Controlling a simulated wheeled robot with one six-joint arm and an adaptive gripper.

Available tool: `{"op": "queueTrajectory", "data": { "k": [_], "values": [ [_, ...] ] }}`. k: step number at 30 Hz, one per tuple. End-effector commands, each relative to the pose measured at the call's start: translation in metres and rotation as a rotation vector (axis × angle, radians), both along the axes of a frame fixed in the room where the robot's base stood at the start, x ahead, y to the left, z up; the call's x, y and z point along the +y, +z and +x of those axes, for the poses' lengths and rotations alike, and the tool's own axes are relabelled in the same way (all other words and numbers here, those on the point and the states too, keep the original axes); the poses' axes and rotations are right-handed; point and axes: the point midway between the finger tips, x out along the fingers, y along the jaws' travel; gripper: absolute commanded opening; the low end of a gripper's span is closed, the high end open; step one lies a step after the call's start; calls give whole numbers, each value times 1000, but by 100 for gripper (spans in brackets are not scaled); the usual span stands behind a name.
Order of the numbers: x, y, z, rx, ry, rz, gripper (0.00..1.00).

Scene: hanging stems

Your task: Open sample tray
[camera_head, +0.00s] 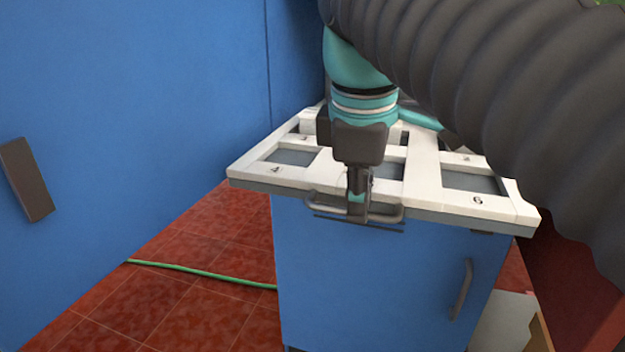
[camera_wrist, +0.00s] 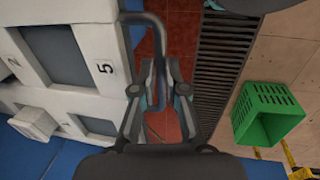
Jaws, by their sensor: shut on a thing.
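The sample tray (camera_head: 425,190) is a white frame with numbered openings on top of a blue cabinet. The numbers 4 and 6 show at its front corners. It also shows in the wrist view (camera_wrist: 112,100), at the left, with the number 5. A grey bar handle (camera_head: 388,217) is on the tray's front side, and it shows in the wrist view (camera_wrist: 140,18). My gripper (camera_head: 357,198) points down at the handle's middle and is shut on it. In the wrist view my fingers (camera_wrist: 160,80) hide part of the bar.
The blue cabinet (camera_head: 370,280) has a door handle (camera_head: 461,288) at lower right. A blue wall (camera_head: 130,90) with a dark handle (camera_head: 25,180) stands at left. A green hose (camera_head: 205,272) lies on the red tiled floor. The wrist view shows a green crate (camera_wrist: 267,113) and a floor grate (camera_wrist: 215,75).

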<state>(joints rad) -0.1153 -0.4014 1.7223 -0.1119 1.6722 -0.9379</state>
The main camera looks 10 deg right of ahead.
Motion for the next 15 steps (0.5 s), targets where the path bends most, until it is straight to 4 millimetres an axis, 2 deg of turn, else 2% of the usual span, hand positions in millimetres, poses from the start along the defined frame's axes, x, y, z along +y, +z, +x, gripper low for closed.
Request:
{"op": "queueTrajectory", "data": {
  "k": [13, 14, 15],
  "values": [
    [0, -1, -4, 2, -7, 1, 0],
    [1, -1, -4, 2, -7, 1, 14],
    [1, -1, -4, 2, -7, 0, 24]
  ]
}}
